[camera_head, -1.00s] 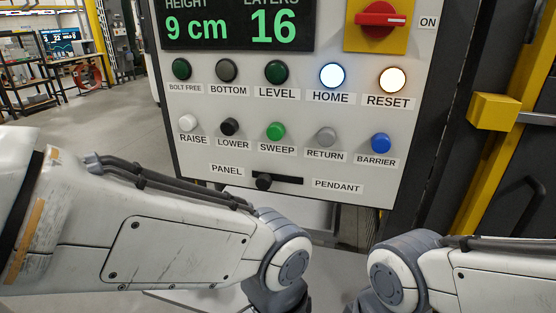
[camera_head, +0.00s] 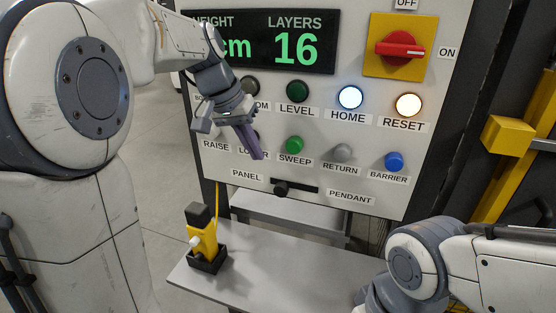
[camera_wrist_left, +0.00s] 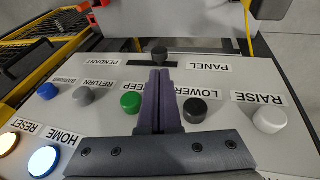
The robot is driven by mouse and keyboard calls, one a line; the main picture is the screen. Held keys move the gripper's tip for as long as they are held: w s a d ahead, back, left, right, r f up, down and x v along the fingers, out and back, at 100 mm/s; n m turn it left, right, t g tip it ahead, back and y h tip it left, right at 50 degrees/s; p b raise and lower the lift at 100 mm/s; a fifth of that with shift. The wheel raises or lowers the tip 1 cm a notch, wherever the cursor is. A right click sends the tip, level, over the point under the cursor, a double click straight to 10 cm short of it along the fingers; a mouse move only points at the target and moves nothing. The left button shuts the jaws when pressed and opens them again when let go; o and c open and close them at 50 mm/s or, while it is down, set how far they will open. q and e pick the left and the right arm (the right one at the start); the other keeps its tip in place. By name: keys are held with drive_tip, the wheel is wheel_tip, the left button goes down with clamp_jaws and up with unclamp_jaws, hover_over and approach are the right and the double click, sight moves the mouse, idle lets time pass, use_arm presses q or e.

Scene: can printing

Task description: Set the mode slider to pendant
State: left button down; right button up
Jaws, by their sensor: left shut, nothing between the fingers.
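The mode slider is a black knob (camera_head: 281,188) in a short dark slot (camera_head: 306,190) low on the control panel. The knob stands at the slot's left end, on the side of the PANEL label (camera_head: 247,175); the PENDANT label (camera_head: 350,199) is at the right. My left gripper (camera_head: 257,154) is shut and empty, in front of the panel, above and left of the knob in the head view. In the left wrist view its closed purple fingers (camera_wrist_left: 160,76) point towards the knob (camera_wrist_left: 160,54), with no clear contact. My right gripper is out of view.
Push buttons surround the slider: green SWEEP (camera_head: 295,145), grey RETURN (camera_head: 343,152) and blue BARRIER (camera_head: 394,162). A yellow and black device (camera_head: 203,240) with a cable stands on the grey shelf (camera_head: 275,270) below the panel. The shelf's middle is bare.

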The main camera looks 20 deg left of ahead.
use_arm(q)
drive_tip(key=shift+n+t, duration=0.3)
drive_tip(key=a+r, duration=0.1)
drive_tip(key=w+a+r, duration=0.1)
drive_tip(key=a, duration=0.1)
drive_tip(key=shift+w+a+r, duration=0.1)
drive_tip(key=shift+a, duration=0.2)
drive_tip(key=p, duration=0.2)
approach(282, 188)
drive_tip(key=w+a+f, duration=0.2)
drive_tip(key=w+a, duration=0.1)
drive_tip(key=d+f, duration=0.1)
drive_tip(key=f, duration=0.1)
drive_tip(key=d+f+p, duration=0.1)
drive_tip(key=f, duration=0.1)
drive_tip(key=shift+d, duration=0.2)
